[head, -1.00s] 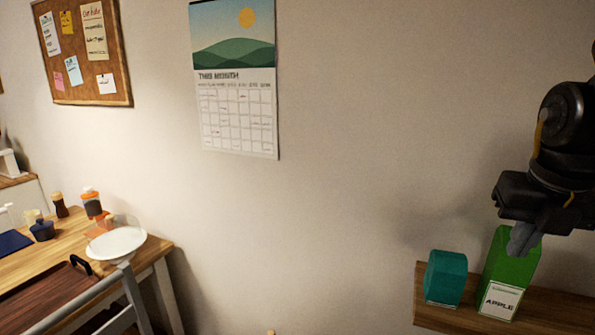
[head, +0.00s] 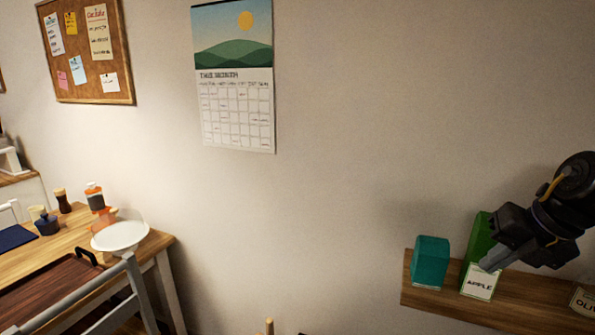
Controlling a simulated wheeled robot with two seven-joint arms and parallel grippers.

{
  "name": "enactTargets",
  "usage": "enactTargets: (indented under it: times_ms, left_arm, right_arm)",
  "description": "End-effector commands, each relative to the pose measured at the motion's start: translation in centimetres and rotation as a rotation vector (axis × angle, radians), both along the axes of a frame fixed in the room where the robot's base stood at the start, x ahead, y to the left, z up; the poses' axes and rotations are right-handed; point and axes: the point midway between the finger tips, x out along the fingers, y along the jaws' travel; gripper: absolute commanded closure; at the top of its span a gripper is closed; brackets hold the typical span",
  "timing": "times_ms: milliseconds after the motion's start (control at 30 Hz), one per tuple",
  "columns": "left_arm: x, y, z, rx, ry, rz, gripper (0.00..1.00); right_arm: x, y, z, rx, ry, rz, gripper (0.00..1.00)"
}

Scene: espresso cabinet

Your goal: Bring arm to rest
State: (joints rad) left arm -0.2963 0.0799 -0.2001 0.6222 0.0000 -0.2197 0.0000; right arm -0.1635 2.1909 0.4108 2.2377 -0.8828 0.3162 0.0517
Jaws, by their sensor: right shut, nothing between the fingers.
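My right gripper (head: 492,263) comes in from the right edge, in front of the wooden wall shelf (head: 432,296). It is shut and empty, its fingertips overlapping the front of the green carton labelled "APPLE" (head: 480,237) in the picture. I cannot tell whether they touch it. The carton stands upright on the shelf and is partly hidden by the gripper. My left gripper is not in view.
A teal box (head: 430,262) stands left of the carton. A label starting "OLIV" (head: 584,300) shows at the right edge. At left are a wooden table (head: 75,235), a white bowl (head: 120,236) and a chair (head: 128,285). A calendar (head: 236,110) hangs on the wall.

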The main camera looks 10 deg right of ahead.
Motion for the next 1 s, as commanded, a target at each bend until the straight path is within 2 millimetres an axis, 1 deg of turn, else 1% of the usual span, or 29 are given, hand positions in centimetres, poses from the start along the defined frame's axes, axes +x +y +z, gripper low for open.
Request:
enactTargets:
  times_ms: [33, 167, 300, 367, 400, 467, 500, 533, 667, 700, 767, 800, 867, 900, 1000]
  left_arm:
    - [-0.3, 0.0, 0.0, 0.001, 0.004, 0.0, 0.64]
    - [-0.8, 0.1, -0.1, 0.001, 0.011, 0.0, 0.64]
    - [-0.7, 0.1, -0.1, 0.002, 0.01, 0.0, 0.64]
    - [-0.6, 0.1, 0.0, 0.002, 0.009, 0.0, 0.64]
    - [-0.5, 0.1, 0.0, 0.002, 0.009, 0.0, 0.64]
    - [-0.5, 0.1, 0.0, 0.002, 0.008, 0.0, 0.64]
    - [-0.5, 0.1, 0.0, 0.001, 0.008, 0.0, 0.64]
    - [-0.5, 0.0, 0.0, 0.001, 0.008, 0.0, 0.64]
    - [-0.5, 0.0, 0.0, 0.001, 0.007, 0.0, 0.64]
    - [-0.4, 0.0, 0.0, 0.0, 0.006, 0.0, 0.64]
    - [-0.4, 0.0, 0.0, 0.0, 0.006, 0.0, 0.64]
    - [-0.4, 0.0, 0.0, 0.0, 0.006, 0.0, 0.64]
    - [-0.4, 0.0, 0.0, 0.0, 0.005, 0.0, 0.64]
    - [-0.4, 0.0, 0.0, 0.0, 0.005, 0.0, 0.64]
    - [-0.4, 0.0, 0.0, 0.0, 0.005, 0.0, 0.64]
  right_arm:
    - [0.4, -0.2, -1.3, 0.052, -0.02, -0.016, 1.0]
    - [1.7, -0.7, -5.1, 0.21, -0.107, -0.092, 1.0]
    - [2.7, -1.1, -10.2, 0.416, -0.215, -0.255, 1.0]
    - [2.9, -1.2, -12.3, 0.5, -0.255, -0.347, 1.0]
    - [2.9, -1.3, -13.8, 0.552, -0.277, -0.413, 1.0]
    - [2.6, -1.5, -16.0, 0.627, -0.305, -0.524, 1.0]
    - [2.3, -1.5, -17.5, 0.673, -0.318, -0.603, 1.0]
    - [2.0, -1.5, -18.7, 0.707, -0.326, -0.664, 1.0]
    - [0.0, -1.3, -23.8, 0.824, -0.33, -0.958, 1.0]
    - [-0.9, -1.1, -25.4, 0.853, -0.322, -1.055, 1.0]
    - [-2.6, -0.5, -27.9, 0.887, -0.298, -1.206, 1.0]
    - [-3.8, 0.0, -29.6, 0.904, -0.275, -1.309, 1.0]
    - [-5.8, 1.0, -31.9, 0.922, -0.231, -1.463, 1.0]
    - [-7.1, 1.8, -33.3, 0.929, -0.197, -1.561, 1.0]
    - [-10.3, 4.0, -36.0, 0.926, -0.104, -1.768, 1.0]
